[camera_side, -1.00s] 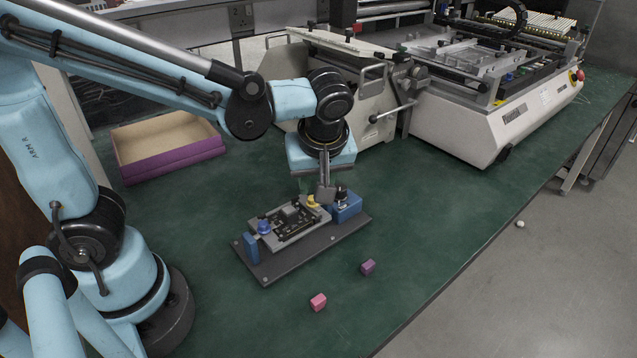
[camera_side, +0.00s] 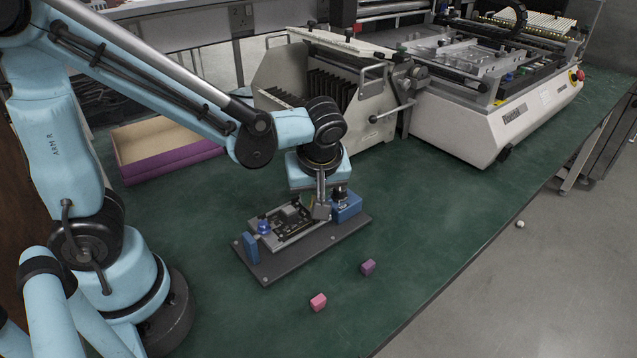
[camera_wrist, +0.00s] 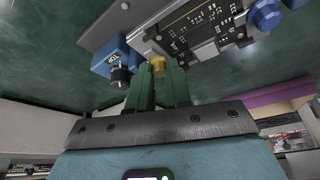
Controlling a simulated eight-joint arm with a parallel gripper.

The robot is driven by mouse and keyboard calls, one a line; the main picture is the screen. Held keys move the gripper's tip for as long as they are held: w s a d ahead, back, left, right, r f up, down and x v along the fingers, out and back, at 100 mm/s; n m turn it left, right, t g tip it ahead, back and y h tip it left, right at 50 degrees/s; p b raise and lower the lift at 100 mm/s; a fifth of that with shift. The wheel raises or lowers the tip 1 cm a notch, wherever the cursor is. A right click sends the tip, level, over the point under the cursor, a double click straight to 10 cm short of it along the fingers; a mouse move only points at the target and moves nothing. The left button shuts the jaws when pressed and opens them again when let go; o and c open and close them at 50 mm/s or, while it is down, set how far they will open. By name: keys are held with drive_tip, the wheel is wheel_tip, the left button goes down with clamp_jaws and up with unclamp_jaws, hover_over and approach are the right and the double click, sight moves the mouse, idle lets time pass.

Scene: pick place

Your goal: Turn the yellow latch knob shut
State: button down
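The yellow latch knob (camera_wrist: 157,66) shows in the wrist view at the tips of my gripper's two green fingers, beside the board. My gripper (camera_wrist: 160,72) points down at the knob with one finger on each side and a narrow gap between them. I cannot tell whether the fingers press on it. In the side view my gripper (camera_side: 321,214) is low over the right end of the fixture (camera_side: 282,262) and hides the knob. The fixture holds a dark circuit board (camera_side: 288,221) on a grey plate.
A blue block with a black knob (camera_side: 346,207) stands close right of my gripper. A blue knob (camera_side: 264,227) is at the fixture's left end. A purple-sided tray (camera_side: 172,162) and machines stand behind.

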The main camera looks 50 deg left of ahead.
drive_tip(key=shift+m, duration=0.3)
drive_tip(key=m+t, duration=0.1)
drive_tip(key=m, duration=0.2)
drive_tip(key=shift+s+a+h, duration=0.15)
drive_tip(key=shift+h, duration=0.25)
drive_tip(key=m, duration=0.2)
drive_tip(key=m+t+h, duration=0.1)
drive_tip(key=m, duration=0.2)
drive_tip(key=shift+s+a+h, duration=0.1)
drive_tip(key=shift+a+h, duration=0.05)
drive_tip(key=shift+h, duration=0.15)
drive_tip(key=m+h, duration=0.1)
drive_tip(key=m, duration=0.3)
drive_tip(key=shift+a+h, duration=0.15)
drive_tip(key=shift+h, duration=0.25)
drive_tip(key=m, duration=0.2)
drive_tip(key=m+h, duration=0.1)
drive_tip(key=m, duration=0.1)
drive_tip(key=shift+a+h, duration=0.15)
drive_tip(key=shift+h, duration=0.15)
drive_tip(key=shift+m, duration=0.5)
